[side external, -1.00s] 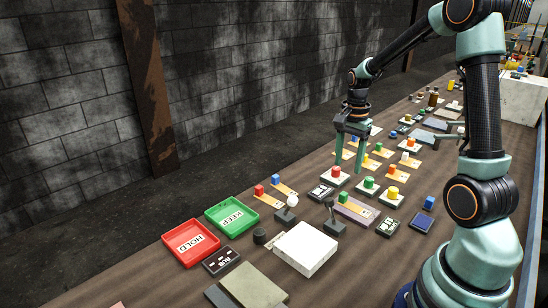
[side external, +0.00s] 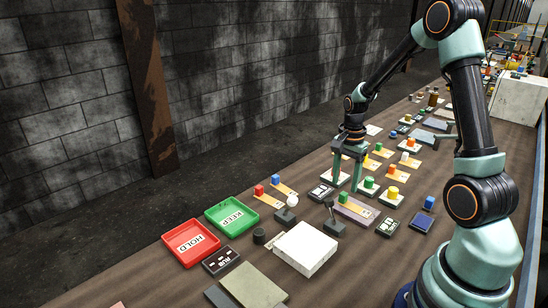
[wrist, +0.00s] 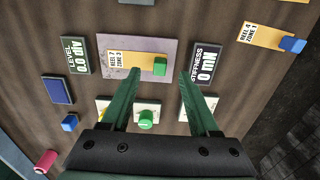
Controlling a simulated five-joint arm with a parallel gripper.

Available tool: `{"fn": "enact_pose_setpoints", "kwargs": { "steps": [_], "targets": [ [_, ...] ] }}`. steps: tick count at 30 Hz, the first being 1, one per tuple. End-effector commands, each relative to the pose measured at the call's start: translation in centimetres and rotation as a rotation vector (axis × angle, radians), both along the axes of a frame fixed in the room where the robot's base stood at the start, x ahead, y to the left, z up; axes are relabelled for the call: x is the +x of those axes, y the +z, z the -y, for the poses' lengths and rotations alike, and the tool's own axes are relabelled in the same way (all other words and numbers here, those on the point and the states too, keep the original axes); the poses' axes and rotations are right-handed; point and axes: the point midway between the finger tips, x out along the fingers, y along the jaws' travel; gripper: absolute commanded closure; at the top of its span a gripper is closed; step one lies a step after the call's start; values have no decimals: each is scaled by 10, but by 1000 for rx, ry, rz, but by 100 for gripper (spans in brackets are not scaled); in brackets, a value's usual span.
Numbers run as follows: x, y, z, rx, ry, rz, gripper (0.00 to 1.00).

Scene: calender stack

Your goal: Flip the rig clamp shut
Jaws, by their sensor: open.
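My gripper (side external: 345,187) is open and empty, its fingers pointing down above the bench among the small pads. In the wrist view its two fingertips (wrist: 161,74) are spread over the near edge of a purple-grey plate (wrist: 107,45). A yellow strip (wrist: 120,59) labelled REEL 7 ZONE 3 lies on this plate, with a green block (wrist: 160,66) at its end. The plate also shows in the side view (side external: 345,212), in front of my gripper. A dark upright lever on a base (side external: 334,228) stands near it. I cannot tell which part is the rig clamp.
Meters reading LEVEL (wrist: 77,55) and STIFFNESS (wrist: 206,63) flank the plate. Pads with a green button (side external: 368,189) and a yellow button (side external: 391,198) stand close to my gripper. A white block (side external: 305,248), red tray (side external: 190,243) and green tray (side external: 232,216) lie nearer the camera.

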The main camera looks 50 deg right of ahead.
Motion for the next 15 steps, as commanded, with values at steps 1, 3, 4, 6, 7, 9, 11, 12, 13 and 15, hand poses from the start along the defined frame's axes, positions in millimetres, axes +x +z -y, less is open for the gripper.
{"fn": "enact_pose_setpoints", "kwargs": {
  "steps": [1,3,4,6,7,9,11,12,13,15],
  "targets": [
    [1,10,1,-3,0,5,39],
    [1,22,1,-3,0,6,39],
    [1,28,1,-3,0,6,39],
    [1,40,1,-3,0,6,39],
    [1,46,1,-3,0,6,39],
    [1,58,1,-3,0,6,39],
    [1,69,1,-3,0,6,39],
    [1,77,1,-3,0,6,39],
    [1,82,1,-3,0,5,39],
    [1,95,1,-3,0,5,39]
  ]
}}
